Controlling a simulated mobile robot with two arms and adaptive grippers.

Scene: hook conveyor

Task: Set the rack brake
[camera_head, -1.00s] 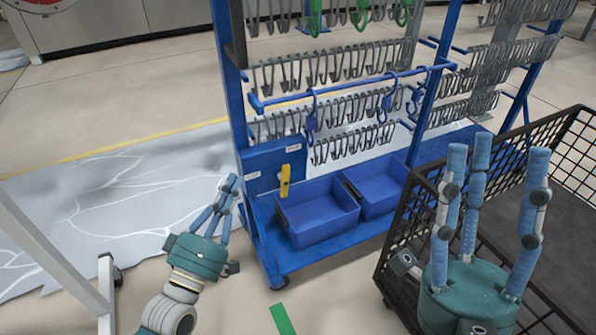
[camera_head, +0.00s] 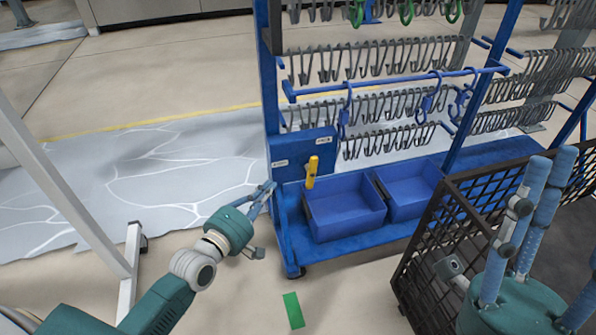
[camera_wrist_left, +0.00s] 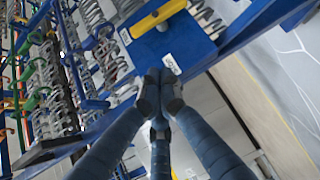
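The blue rack (camera_head: 270,95) carries a blue panel (camera_head: 290,152) with a yellow brake handle (camera_head: 312,172) on its front, standing nearly upright with a slight tilt. White labels are on the panel. The handle also shows at the top of the left wrist view (camera_wrist_left: 158,18). My left gripper (camera_head: 266,188) is left of and slightly below the handle, beside the rack's left post. Its fingertips are together and hold nothing visible. In the wrist view the fingertips (camera_wrist_left: 160,82) overlap the panel's edge; contact cannot be told. My right gripper (camera_head: 552,165) has its fingers spread, over the basket.
Two blue bins (camera_head: 343,207) sit on the rack's base. Rows of grey hooks (camera_head: 375,60) hang above. A black mesh basket (camera_head: 430,245) stands at the right, close to the rack. A white post (camera_head: 60,185) is at the left. A green floor strip (camera_head: 293,310) lies in front.

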